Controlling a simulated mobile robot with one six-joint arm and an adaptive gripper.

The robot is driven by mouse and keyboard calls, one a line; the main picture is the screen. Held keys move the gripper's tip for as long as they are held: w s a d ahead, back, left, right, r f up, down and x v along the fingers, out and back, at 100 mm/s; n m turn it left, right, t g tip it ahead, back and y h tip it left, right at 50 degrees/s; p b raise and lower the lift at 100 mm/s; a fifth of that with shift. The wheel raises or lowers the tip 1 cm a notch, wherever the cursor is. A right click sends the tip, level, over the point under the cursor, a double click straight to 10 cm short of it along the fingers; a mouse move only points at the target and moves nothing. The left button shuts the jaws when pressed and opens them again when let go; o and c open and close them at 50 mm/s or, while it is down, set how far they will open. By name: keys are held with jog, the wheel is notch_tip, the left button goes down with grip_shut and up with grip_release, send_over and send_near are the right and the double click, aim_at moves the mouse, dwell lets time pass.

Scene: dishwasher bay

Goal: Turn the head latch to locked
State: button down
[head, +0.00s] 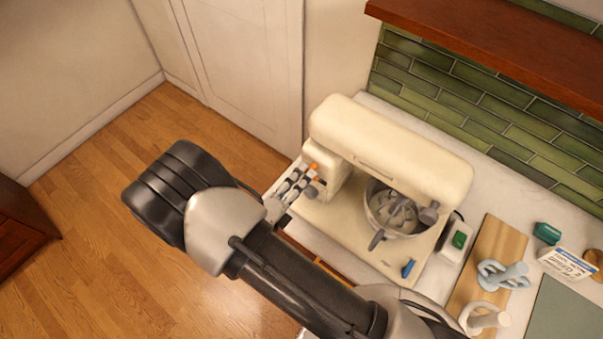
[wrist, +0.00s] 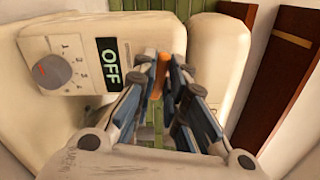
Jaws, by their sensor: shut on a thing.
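A cream stand mixer (head: 400,145) stands on the counter with its head lowered over a metal bowl (head: 375,208). An orange latch (head: 314,167) is on the mixer's side; it also shows in the wrist view (wrist: 160,75). My gripper (head: 302,177) reaches it from the left. In the wrist view my gripper (wrist: 163,62) has its fingers close together on the orange latch, which they partly hide. A grey dial (wrist: 53,72) and a black OFF label (wrist: 112,64) are on the mixer beside the fingers. I cannot read the latch's position.
A white box with a green switch (head: 459,240) sits right of the mixer. A wooden board (head: 497,239) with a pale blue attachment (head: 503,275) lies beyond it. A blue piece (head: 408,268) lies on the mixer's base. A wooden shelf (head: 500,40) overhangs the counter. Floor is clear at left.

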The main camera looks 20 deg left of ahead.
jog(key=shift+n, duration=1.2)
jog(key=shift+n+p, duration=0.3)
jog(key=c, duration=1.6)
grip_release()
jog(key=v, duration=1.2)
jog(key=shift+f, duration=0.1)
